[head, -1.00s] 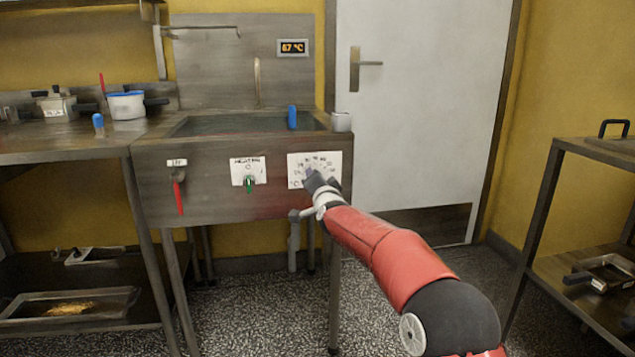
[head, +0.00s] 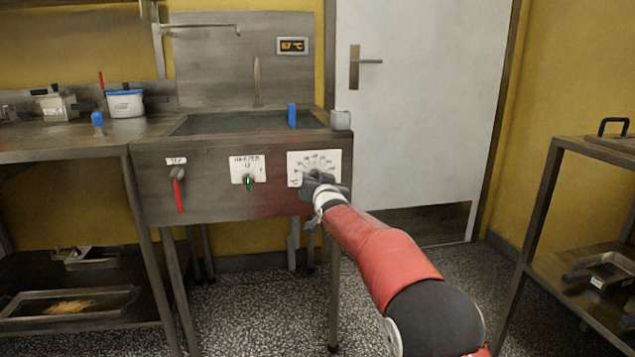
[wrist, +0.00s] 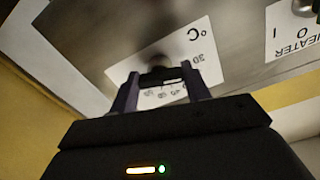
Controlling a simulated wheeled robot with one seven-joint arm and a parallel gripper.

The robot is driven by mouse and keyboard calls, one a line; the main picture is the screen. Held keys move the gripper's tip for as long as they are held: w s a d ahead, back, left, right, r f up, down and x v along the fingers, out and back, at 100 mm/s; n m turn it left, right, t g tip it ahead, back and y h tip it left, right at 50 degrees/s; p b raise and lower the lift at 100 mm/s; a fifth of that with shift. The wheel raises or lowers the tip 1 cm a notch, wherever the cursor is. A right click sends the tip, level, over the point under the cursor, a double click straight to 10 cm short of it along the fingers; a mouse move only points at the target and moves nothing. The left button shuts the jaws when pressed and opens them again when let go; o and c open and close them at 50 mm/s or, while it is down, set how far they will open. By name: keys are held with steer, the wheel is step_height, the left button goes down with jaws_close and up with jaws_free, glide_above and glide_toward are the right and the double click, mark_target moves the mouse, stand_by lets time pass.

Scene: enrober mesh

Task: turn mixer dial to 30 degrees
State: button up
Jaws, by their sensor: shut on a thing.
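The mixer dial (wrist: 160,76) is a dark knob on a white scale plate with printed numbers and a °C mark. The plate (head: 333,157) is on the right of the steel unit's front in the head view. My gripper (head: 313,178) is at the plate and hides the dial there. In the wrist view my gripper (wrist: 160,82) has its two fingers on either side of the dial, shut on it. A "30" label shows beside one finger. The dial's pointer is hidden, so its exact setting cannot be read.
Left of the plate are a heater switch (head: 248,180) with a green knob and a red lever (head: 178,190). A blue block (head: 292,115) stands by the basin. A shelf rack (head: 600,250) is at the right.

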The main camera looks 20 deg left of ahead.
steer(key=shift+f, duration=0.3)
steer(key=o, duration=0.8)
steer(key=shift+o, duration=0.8)
steer(key=shift+r, duration=0.2)
steer(key=b+v, duration=0.1)
steer(key=v, duration=0.6)
steer(key=shift+s+d+b, duration=0.2)
steer(key=shift+s+b, duration=0.15)
steer(key=shift+b, duration=0.05)
